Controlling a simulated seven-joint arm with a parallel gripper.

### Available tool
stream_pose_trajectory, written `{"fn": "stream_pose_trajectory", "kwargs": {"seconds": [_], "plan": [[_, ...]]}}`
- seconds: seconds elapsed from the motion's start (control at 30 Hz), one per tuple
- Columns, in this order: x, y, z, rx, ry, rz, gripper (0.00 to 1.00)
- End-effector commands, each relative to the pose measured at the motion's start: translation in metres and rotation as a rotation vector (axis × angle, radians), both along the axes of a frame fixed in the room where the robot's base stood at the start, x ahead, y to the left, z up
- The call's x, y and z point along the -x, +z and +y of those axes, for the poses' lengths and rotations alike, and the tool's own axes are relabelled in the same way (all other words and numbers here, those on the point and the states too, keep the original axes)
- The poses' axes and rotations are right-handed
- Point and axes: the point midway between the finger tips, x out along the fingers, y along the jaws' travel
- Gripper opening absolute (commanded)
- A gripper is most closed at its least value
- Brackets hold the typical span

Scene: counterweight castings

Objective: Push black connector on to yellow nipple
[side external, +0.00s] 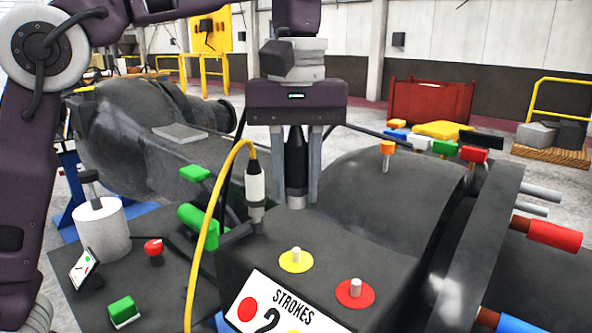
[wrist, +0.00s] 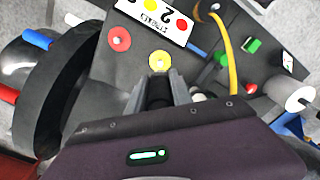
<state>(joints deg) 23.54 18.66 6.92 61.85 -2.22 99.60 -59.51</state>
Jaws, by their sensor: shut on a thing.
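My gripper (side external: 296,198) points straight down, its two fingers closed on either side of the black connector (side external: 295,158), a dark upright cylinder with a tapered top. The connector's lower end is close to the rear of the dark block's top; I cannot tell whether it touches. The yellow nipple (side external: 296,257), a short pale pin on a yellow disc, stands on the block in front of the connector, apart from it. In the wrist view the yellow disc (wrist: 159,62) lies just beyond my fingertips (wrist: 160,84), which partly hide the black connector (wrist: 160,93).
A red disc with a pin (side external: 354,291) is right of the yellow one. A white connector (side external: 255,186) with a yellow cable (side external: 203,255) stands close left of my gripper. A large rounded casting (side external: 390,200) rises to the right. The block's top around the discs is otherwise clear.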

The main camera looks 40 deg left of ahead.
Motion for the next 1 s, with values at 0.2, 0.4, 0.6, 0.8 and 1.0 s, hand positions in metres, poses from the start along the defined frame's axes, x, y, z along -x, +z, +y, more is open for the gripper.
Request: {"fn": "stream_pose_trajectory", "kwargs": {"seconds": [0.2,0.4,0.6,0.8,1.0], "plan": [[0.001,-0.003,-0.001,-0.001,0.012,0.000,0.00],[0.001,-0.025,-0.001,-0.001,0.011,0.001,0.00],[0.001,-0.047,-0.001,-0.001,0.011,0.001,0.00],[0.001,-0.057,-0.001,-0.001,0.012,-0.001,0.00],[0.001,-0.058,-0.001,-0.001,0.012,-0.001,0.00]]}}
